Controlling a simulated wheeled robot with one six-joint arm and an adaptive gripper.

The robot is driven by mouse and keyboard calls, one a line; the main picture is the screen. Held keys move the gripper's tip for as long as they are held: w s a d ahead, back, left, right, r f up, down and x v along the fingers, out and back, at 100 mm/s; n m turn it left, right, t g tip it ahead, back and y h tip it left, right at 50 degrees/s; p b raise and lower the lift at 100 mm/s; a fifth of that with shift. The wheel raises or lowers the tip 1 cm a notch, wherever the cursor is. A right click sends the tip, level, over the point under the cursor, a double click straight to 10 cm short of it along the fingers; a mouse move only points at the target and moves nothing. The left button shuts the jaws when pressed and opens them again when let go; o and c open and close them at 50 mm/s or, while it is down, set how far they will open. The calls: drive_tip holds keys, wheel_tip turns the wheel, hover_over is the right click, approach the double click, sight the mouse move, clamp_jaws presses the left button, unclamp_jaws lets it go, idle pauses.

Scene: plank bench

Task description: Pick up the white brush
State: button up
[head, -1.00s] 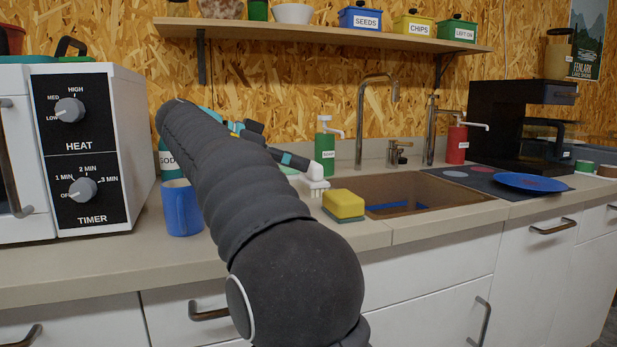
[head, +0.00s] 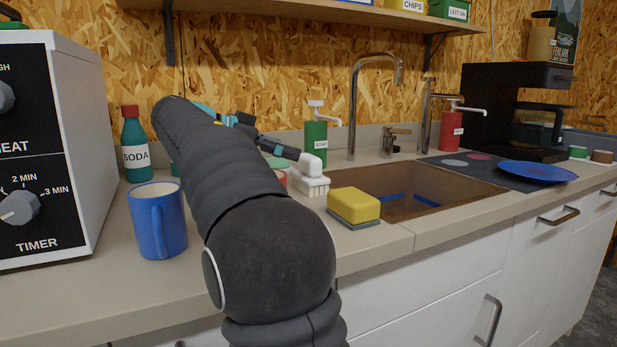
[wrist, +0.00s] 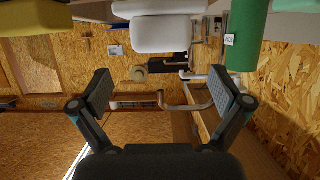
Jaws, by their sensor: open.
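The white brush (head: 313,184) stands bristles down on the counter, left of the sponge and in front of the green soap dispenser. In the wrist view the brush (wrist: 167,33) is at the top centre, ahead of the fingertips. My gripper (wrist: 166,92) is open, with nothing between its two fingers. In the head view my gripper (head: 270,140) is beside the upper left of the brush, partly hidden by my arm. I cannot tell whether a finger touches the brush.
A yellow sponge (head: 354,205) sits close on the right of the brush. The green soap dispenser (head: 315,143) stands just behind it. The sink (head: 480,187) lies to the right. A blue mug (head: 157,222) and a soda bottle (head: 135,150) are left of my arm.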

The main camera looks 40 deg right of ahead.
sight(306, 156)
drive_tip(key=shift+p+x, duration=0.3)
drive_tip(key=shift+x, duration=2.9)
drive_tip(key=shift+w, duration=0.15)
drive_tip(key=c, duration=1.2)
